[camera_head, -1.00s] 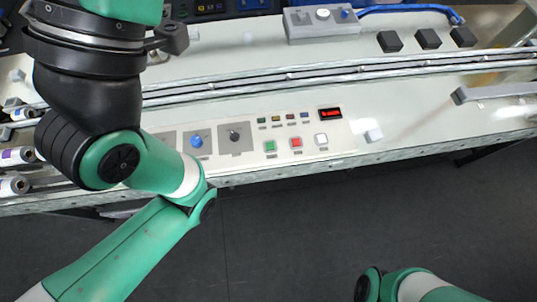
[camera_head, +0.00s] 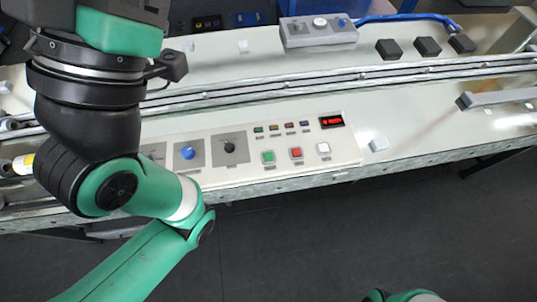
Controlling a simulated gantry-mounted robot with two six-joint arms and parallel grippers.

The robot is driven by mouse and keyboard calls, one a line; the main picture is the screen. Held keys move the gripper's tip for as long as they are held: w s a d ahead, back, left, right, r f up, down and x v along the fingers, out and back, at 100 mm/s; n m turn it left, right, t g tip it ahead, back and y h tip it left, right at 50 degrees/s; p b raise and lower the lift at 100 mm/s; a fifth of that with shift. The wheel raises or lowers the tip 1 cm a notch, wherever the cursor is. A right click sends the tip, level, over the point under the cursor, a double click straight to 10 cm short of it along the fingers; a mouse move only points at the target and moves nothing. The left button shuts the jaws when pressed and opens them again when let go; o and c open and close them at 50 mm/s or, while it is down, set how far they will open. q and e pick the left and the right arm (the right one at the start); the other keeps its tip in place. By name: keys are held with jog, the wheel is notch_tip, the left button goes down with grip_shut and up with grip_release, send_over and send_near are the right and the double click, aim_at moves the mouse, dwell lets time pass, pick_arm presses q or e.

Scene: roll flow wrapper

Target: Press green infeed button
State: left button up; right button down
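The green button (camera_head: 268,157) sits on the pale control panel (camera_head: 240,178), left of a red button (camera_head: 296,153) and a white button (camera_head: 323,148). A smaller green button (camera_head: 258,130) is in the row above it. My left arm covers the left of the view; its gripper is out of frame or hidden. Only a small part of my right arm shows at the bottom edge, and its gripper is not in view. Nothing touches the green button.
The panel also has a blue knob (camera_head: 187,152), a black knob (camera_head: 230,147) and a red display (camera_head: 331,121). Metal rails (camera_head: 380,75) run behind it. A grey box (camera_head: 318,31) and black blocks (camera_head: 428,46) stand farther back. The space over the buttons is clear.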

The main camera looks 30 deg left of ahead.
pick_arm(q)
grip_shut()
dwell(1.4)
